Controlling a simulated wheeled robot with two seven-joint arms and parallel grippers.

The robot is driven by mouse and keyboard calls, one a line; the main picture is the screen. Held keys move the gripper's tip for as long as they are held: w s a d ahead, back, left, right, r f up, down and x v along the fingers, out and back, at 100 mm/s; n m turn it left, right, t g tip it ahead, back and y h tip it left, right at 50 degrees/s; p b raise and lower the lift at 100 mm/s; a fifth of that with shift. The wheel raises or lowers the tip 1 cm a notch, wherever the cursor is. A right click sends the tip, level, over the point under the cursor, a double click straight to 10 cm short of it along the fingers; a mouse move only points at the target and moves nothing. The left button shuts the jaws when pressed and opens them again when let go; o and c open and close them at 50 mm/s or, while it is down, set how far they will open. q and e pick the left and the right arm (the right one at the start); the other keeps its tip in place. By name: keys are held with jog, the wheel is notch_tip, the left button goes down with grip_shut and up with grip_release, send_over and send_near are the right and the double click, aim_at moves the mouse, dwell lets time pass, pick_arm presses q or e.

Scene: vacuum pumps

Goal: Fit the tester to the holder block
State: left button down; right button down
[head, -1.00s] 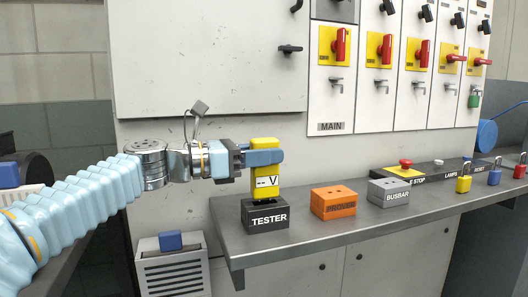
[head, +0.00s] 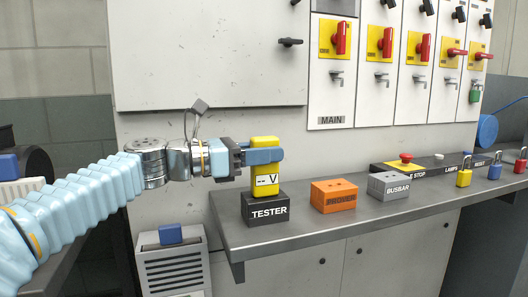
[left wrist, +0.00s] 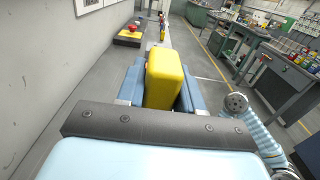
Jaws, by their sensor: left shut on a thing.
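The tester is a yellow upright block with a white "-- V" display (head: 266,181). It stands at the dark holder block labelled TESTER (head: 267,211) near the left end of the grey bench. Its lower end meets the top of the block; I cannot tell how deep it sits. My left gripper (head: 264,156) is shut on the tester's upper part, its blue fingers on either side. In the left wrist view the tester (left wrist: 163,78) shows as a yellow block between the fingers.
Right of the holder stand an orange PROVER block (head: 334,196) and a grey BUSBAR block (head: 389,187). The MAIN panel (head: 331,85) rises behind the bench (head: 300,222). The front strip of bench is clear.

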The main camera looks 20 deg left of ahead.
pick_arm(q)
jog(key=c, duration=0.6)
grip_release()
jog(key=shift+c, duration=0.2)
jog(key=shift+f, duration=0.1)
jog(key=v, duration=1.3)
jog(key=shift+s+a+b, duration=0.25)
jog(key=shift+a+b, duration=0.1)
jog(key=shift+b, duration=0.1)
